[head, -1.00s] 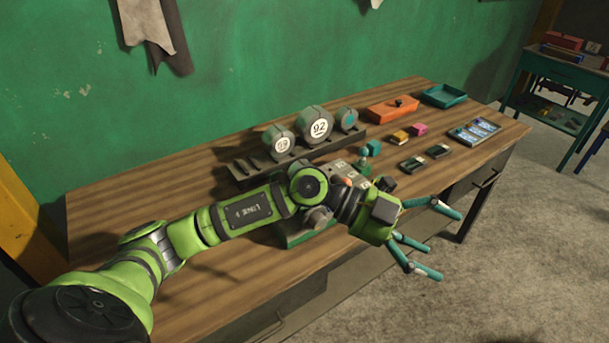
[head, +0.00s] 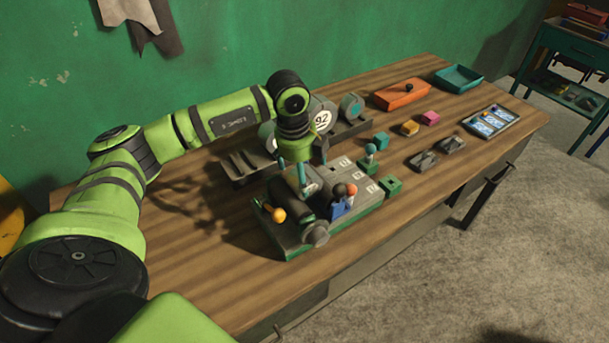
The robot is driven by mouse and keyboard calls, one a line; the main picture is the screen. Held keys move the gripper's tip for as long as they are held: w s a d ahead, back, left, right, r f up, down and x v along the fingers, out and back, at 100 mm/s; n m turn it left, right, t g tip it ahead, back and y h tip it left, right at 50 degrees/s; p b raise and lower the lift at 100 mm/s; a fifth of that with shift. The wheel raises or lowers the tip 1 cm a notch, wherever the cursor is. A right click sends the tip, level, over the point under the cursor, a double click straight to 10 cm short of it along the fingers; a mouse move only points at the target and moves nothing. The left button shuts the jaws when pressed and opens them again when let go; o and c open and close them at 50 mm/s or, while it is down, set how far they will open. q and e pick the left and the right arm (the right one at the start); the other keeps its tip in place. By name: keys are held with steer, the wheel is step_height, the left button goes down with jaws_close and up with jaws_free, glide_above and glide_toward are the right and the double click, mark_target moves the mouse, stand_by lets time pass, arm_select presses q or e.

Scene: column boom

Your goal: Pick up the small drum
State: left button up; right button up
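Drums stand on a dark rack (head: 240,166) at the back of the table. The smallest one that shows is a grey drum with a teal face (head: 351,107), at the rack's right end. The large drum marked 02 (head: 324,119) is beside it, partly hidden by my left arm. The left drum (head: 266,136) is mostly hidden behind my arm. My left gripper (head: 301,187) points down with its teal fingers spread, over the back of a grey machine, left of and nearer than the teal-faced drum. I see nothing held in it. My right gripper is not in view.
The grey machine (head: 340,217) with upright levers and knobs stands at the table's front. Right of it are small blocks, two dark items (head: 423,161), an orange box (head: 400,96), a teal tray (head: 458,80) and a card tray (head: 491,121). The table's left part is clear.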

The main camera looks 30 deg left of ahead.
arm_select(q)
steer(key=shift+w+a+f+p, duration=0.15)
steer(key=shift+f+p, duration=0.2)
steer(key=shift+f, duration=0.4)
steer(key=shift+w+a+f, duration=0.1)
steer(key=shift+w+f, duration=0.2)
steer(key=shift+f, duration=0.45)
steer(key=shift+w+f, duration=0.1)
steer(key=shift+f, duration=0.35)
steer(key=shift+c, duration=0.4)
steer(key=c, duration=1.7)
steer(key=shift+c, duration=0.2)
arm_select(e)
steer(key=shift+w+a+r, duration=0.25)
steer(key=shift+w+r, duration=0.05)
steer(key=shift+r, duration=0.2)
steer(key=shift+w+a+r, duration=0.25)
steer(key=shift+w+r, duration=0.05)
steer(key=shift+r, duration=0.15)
